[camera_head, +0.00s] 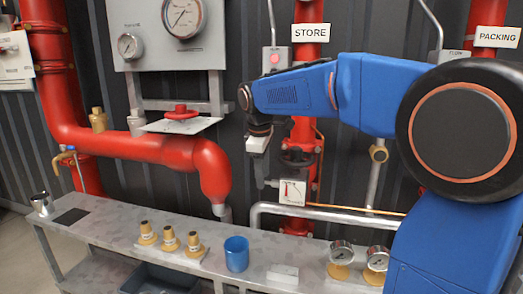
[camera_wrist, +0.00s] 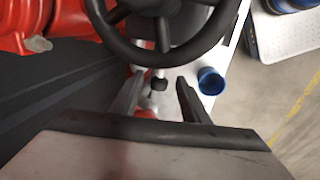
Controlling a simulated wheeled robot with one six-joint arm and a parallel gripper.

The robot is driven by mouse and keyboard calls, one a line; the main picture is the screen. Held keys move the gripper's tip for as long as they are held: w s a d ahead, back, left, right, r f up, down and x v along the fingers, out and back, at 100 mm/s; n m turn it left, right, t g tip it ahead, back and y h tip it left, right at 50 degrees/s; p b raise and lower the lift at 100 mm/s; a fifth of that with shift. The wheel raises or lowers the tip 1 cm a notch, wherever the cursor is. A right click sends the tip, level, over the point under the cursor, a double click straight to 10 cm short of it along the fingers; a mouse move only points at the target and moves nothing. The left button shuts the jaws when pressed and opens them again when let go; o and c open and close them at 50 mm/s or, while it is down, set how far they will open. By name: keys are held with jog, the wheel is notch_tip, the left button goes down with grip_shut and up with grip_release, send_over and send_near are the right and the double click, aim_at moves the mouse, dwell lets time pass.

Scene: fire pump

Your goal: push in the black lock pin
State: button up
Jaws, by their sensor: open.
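The black lock pin appears to be the small dark knob on a pale stem (camera_wrist: 159,84) in the wrist view, just below the rim of a black handwheel (camera_wrist: 165,20). My gripper (camera_wrist: 158,92) is open, with one finger on each side of the knob in the picture. I cannot tell whether it touches the knob or how deep the pin sits. In the head view my gripper (camera_head: 258,165) points down, left of the dark handwheel (camera_head: 297,158) on the red pipe. I cannot make out the pin there.
Below is a grey bench (camera_head: 110,228) with a blue cup (camera_head: 236,254), several brass fittings (camera_head: 170,242) and two gauges (camera_head: 341,258). A white plate with a red mark (camera_head: 292,192) and a silver pipe (camera_head: 330,209) are close to the gripper. A large red pipe (camera_head: 150,148) runs left.

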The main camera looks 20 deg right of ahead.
notch_tip(320, 180, up, 16)
jog(key=s+a, duration=0.1)
jog(key=s, duration=0.1)
jog(key=shift+s+a, duration=0.3)
jog(key=shift+a, duration=0.05)
